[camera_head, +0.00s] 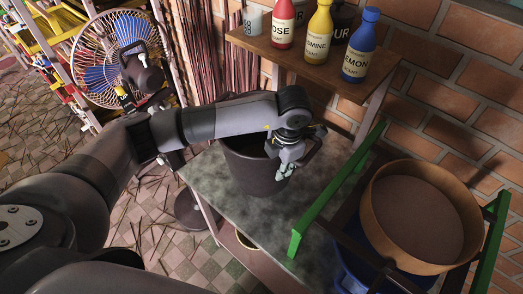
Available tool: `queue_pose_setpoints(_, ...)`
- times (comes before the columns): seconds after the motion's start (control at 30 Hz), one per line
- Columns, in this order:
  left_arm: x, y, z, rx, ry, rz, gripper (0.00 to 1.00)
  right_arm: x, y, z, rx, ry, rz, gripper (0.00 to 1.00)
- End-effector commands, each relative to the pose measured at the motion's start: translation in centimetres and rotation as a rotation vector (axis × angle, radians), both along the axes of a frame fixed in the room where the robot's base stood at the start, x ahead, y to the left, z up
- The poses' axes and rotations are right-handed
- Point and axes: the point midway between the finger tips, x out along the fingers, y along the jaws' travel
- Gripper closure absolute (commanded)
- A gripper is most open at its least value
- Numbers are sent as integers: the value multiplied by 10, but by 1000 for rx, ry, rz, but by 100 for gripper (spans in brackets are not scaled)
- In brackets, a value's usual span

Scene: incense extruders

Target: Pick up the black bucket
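The black bucket (252,176) stands upright on a grey, stained table, with its open top up. My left arm reaches across from the left and hides much of the bucket's far side and rim. My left gripper (284,174) points down at the right side of the bucket, overlapping its rim in the picture. Its fingertips look close together, but I cannot tell whether they are closed on the bucket's wall or touch it. My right gripper is not in view.
A green-railed frame (335,190) with a round sieve (422,215) stands to the right. A wooden shelf (300,50) behind holds red, yellow and blue bottles. A fan (112,55) stands at back left. The table's front (240,215) is clear.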

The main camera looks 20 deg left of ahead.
Motion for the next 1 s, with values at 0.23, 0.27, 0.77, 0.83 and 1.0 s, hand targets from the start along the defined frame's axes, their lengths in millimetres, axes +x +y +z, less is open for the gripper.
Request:
queue_pose_setpoints(0.23, 0, 0, 0, 0, 0, 0, 98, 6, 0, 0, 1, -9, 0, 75)
queue_pose_setpoints(0.27, 0, 0, 0, 0, 0, 0, 100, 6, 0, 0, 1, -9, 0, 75)
queue_pose_setpoints(0.77, 0, 0, 1, -1, -1, 0, 100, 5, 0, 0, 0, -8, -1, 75)
queue_pose_setpoints(0.83, 0, 0, 1, -1, -1, 0, 100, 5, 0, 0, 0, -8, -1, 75)
queue_pose_setpoints(1.0, 0, 0, 1, -1, -1, 1, 100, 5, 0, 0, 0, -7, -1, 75)
